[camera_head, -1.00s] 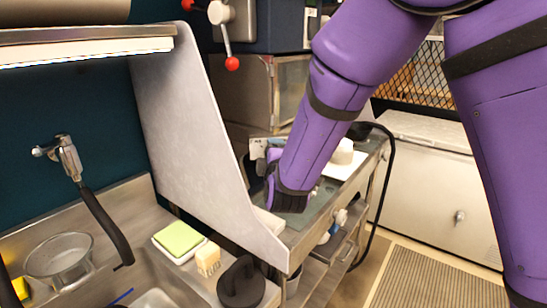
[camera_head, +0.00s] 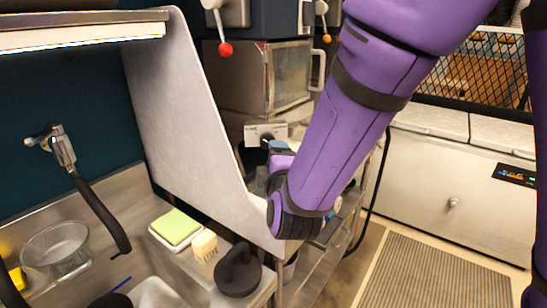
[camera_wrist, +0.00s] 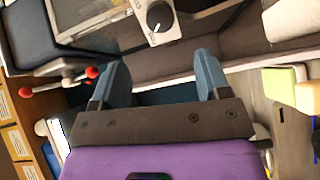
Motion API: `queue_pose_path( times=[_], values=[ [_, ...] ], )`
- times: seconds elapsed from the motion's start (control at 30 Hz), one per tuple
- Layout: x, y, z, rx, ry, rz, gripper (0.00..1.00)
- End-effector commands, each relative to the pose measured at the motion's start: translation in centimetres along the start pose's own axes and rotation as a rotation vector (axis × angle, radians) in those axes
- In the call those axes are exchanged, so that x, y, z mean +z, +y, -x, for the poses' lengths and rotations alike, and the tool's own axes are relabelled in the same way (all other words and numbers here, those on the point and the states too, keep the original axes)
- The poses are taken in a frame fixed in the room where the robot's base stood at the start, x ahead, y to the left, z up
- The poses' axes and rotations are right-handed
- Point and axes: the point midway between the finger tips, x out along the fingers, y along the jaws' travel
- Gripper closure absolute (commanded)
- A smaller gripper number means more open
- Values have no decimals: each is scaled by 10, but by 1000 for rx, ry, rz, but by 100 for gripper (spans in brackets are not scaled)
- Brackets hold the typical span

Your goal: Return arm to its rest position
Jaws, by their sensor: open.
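My purple arm reaches down across the middle of the head view, with its wrist beside the right side of the grey metal partition. In the wrist view my gripper (camera_wrist: 160,82) has its two blue fingers spread apart, with nothing between them. Beyond the fingers are a metal edge and a black control knob (camera_wrist: 158,15). In the head view the gripper is mostly hidden behind my wrist.
The grey partition (camera_head: 190,120) stands close on the left of my arm. A sink counter holds a green sponge (camera_head: 175,226), a wooden block (camera_head: 204,244) and a black round object (camera_head: 238,270). A glass-fronted appliance (camera_head: 290,75) stands behind. Striped mat (camera_head: 430,270) floor lies right.

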Motion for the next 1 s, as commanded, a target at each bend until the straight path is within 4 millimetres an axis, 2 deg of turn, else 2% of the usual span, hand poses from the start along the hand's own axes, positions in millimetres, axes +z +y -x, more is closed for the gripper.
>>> queue_pose_path(
  times=[0.33, 0.47, 0.63, 0.77, 1.0],
  values=[
    [0, 0, 1, -2, 0, -3, 30],
    [8, 8, -2, -39, 3, -70, 30],
    [33, 31, -5, -172, 4, -301, 30],
    [56, 53, 3, -294, -7, -500, 30],
    [101, 89, 40, -496, -88, -800, 30]
  ],
)
